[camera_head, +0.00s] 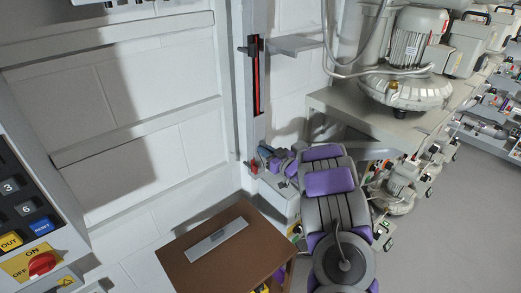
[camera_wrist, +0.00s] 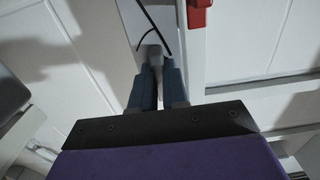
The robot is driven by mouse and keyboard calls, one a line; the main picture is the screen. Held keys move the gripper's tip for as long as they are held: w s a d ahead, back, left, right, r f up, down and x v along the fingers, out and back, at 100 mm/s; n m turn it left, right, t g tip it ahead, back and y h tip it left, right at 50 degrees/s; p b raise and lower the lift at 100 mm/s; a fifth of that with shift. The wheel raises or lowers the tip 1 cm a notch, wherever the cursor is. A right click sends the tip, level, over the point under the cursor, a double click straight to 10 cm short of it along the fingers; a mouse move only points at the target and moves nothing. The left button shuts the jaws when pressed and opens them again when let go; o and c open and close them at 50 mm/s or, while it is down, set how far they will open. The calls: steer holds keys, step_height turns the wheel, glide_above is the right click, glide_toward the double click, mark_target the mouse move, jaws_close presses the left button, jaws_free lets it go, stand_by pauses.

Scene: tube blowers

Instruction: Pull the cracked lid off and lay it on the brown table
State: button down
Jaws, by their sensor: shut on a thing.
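My gripper (camera_wrist: 158,68) is shut on a small grey grip (camera_wrist: 153,52) between its blue fingers in the wrist view. The grip stands in front of a pale panel with dark curved crack lines, which looks like the cracked lid (camera_wrist: 131,22). Whether the lid is seated or loose cannot be told. In the head view my gripper (camera_head: 266,153) is at the foot of the upright post, and the lid there is hidden or too small to make out. The brown table (camera_head: 182,262) is below and left of it, with a pale grey plate (camera_head: 203,246) lying on top.
A red part (camera_wrist: 200,15) sits on a white post right of my fingers; it also shows in the head view (camera_head: 253,167). Blower machines (camera_head: 405,85) stand on a bench at right. A control panel (camera_head: 30,215) is at left. The brown table has bare room around the plate.

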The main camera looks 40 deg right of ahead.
steer(key=shift+s+d, duration=0.1)
steer(key=shift+s, duration=0.1)
steer(key=s, duration=0.5)
steer(key=shift+s+d, duration=0.2)
steer(key=shift+s, duration=0.2)
stand_by(0.8)
stand_by(0.4)
